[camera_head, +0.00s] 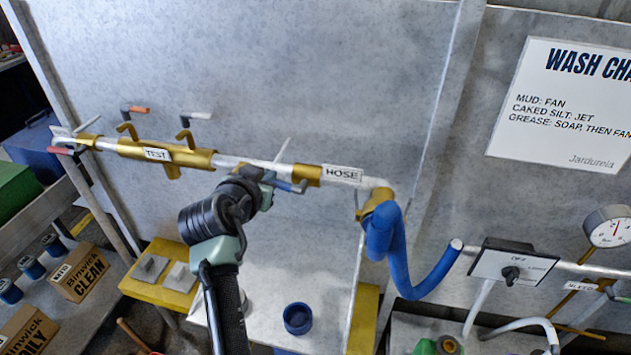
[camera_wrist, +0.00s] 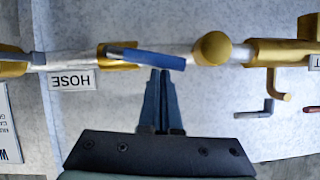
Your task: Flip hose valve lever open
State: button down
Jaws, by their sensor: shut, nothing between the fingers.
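The hose valve lever has a blue handle (camera_wrist: 147,58) and runs nearly along the pipe, slightly tilted, beside the HOSE label (camera_wrist: 72,80). In the head view the blue handle (camera_head: 291,186) shows just left of the HOSE label (camera_head: 342,174), partly hidden behind my gripper. My gripper (camera_wrist: 165,72) is shut and empty. Its fingertips are right at the handle's edge near one end in the wrist view; I cannot tell whether they touch. In the head view my gripper (camera_head: 268,178) is in front of the pipe, with the fingertips partly hidden by the wrist.
A brass TEST fitting (camera_head: 165,153) and a red-handled lever (camera_head: 62,150) are on the pipe to the left. A blue hose (camera_head: 385,235) hangs from the pipe's right end. A blue cup (camera_head: 298,318) stands below. The grey panel behind the pipe is close.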

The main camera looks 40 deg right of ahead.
jog(key=shift+w+a+f+n+g+h+b, duration=0.2)
jog(key=shift+f+n+g+h+b, duration=0.1)
jog(key=shift+f+n+b, duration=0.3)
dwell(0.5)
